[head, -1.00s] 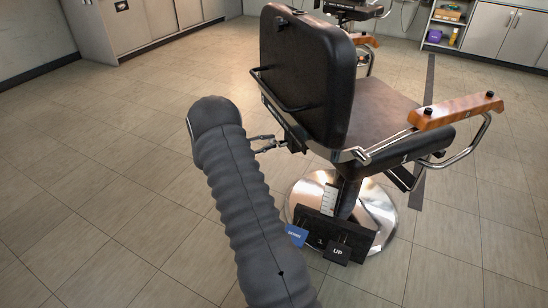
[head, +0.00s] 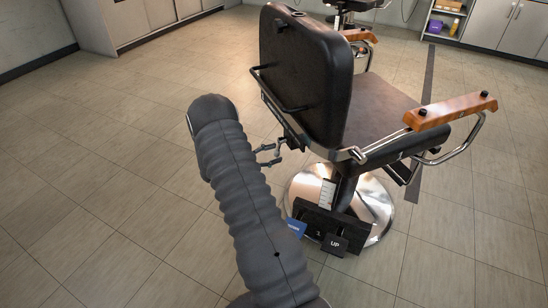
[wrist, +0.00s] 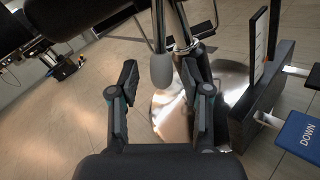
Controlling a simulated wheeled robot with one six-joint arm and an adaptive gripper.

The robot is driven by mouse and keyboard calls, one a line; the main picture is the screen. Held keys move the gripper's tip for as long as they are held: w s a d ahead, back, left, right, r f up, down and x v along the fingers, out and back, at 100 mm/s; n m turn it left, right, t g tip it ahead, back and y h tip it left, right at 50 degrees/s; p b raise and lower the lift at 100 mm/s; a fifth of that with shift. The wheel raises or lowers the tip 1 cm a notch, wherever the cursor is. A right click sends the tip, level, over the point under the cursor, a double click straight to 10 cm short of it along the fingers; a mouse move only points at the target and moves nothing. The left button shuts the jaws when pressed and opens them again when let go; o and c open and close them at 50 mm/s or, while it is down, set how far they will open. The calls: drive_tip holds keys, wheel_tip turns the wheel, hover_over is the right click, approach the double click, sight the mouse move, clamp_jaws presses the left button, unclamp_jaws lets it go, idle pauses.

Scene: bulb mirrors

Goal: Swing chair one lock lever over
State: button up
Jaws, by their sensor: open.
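Chair one (head: 305,75) is a black barber chair, seen from behind, on a round chrome base (head: 375,205). In the wrist view, a thin rod with a rounded grey knob (wrist: 161,70), which looks like the lock lever, hangs down. My gripper (head: 270,154) is beside the chair, below the backrest and left of the seat. In the wrist view, my gripper (wrist: 159,78) is open, with one finger on each side of the knob. I see no clear contact with it. The lever cannot be made out in the head view.
A blue DOWN pedal (head: 296,228) and a black UP pedal (head: 335,244) stand out low behind the chair. A wooden armrest (head: 450,110) is on the right. A second chair (head: 352,5) and cabinets are at the back. The floor at left is clear.

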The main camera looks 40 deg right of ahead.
drive_tip(key=shift+b+v, duration=0.45)
drive_tip(key=shift+v, duration=2.55)
drive_tip(key=v, duration=1.2)
drive_tip(key=s+a+f+m+g+y, duration=0.1)
drive_tip(key=s+a+f+m+y, duration=0.3)
drive_tip(key=s+y, duration=0.4)
drive_tip(key=s+a+r+m+t+y, duration=0.2)
drive_tip(key=s+a+r+t+y, duration=0.1)
drive_tip(key=s+r, duration=0.4)
drive_tip(key=s+a+r+m+t+y, duration=0.2)
drive_tip(key=s+a+r+t, duration=0.3)
drive_tip(key=r, duration=0.8)
drive_tip(key=s+a+r+m+t+y, duration=0.2)
drive_tip(key=s+a+r+t+y, duration=0.1)
drive_tip(key=s+r, duration=0.7)
drive_tip(key=a+y, duration=0.1)
drive_tip(key=a, duration=0.1)
drive_tip(key=shift+s+a+r+t, duration=0.35)
drive_tip(key=shift+a+r+t, duration=0.05)
